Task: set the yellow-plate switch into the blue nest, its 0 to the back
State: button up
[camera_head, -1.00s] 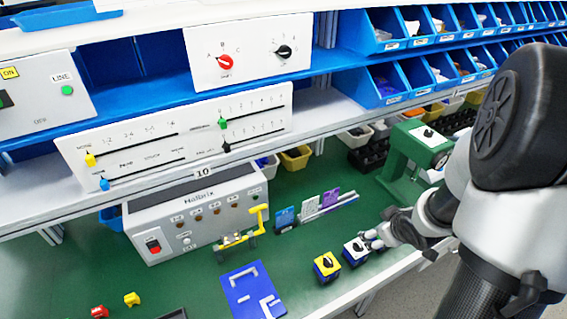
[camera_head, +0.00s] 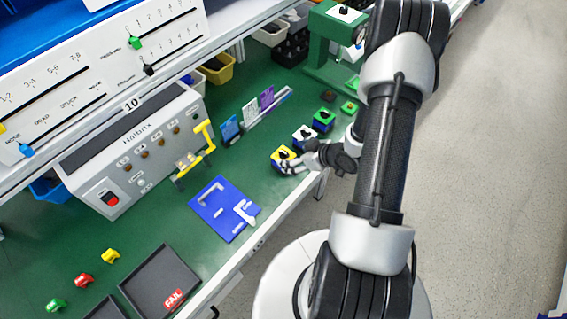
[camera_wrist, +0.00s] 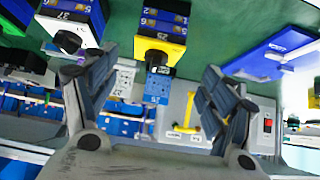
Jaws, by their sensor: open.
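The yellow-plate switch (camera_head: 284,155) stands on the green bench, with a black knob on its yellow face and a blue body. In the wrist view the yellow-plate switch (camera_wrist: 160,46) is ahead of and between my spread fingers, apparently not gripped. My gripper (camera_head: 298,164) is open beside it; in the wrist view my gripper (camera_wrist: 158,75) shows both fingers apart. The blue nest (camera_head: 211,222) lies flat to the left of the switch, with pale raised corner pieces. It also shows at the right of the wrist view (camera_wrist: 262,62). The 0 mark is too small to read.
A white-plate switch (camera_head: 303,134) and a green-plate switch (camera_head: 323,117) stand in a row just behind the yellow one. A yellow-handled fixture (camera_head: 196,155) and a grey control box (camera_head: 135,150) stand behind the nest. A dark FAIL tray (camera_head: 158,283) lies at the front left.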

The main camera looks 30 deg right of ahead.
aim_at(285, 155)
jog(key=b+x, duration=0.1)
jog(key=x, duration=0.2)
jog(key=b+x, duration=0.1)
jog(key=x, duration=0.3)
jog(key=shift+w+d+f, duration=0.15)
jog(key=shift+w+f, duration=0.1)
jog(key=shift+w, duration=0.05)
jog(key=c, duration=1.3)
jog(key=shift+r, duration=0.15)
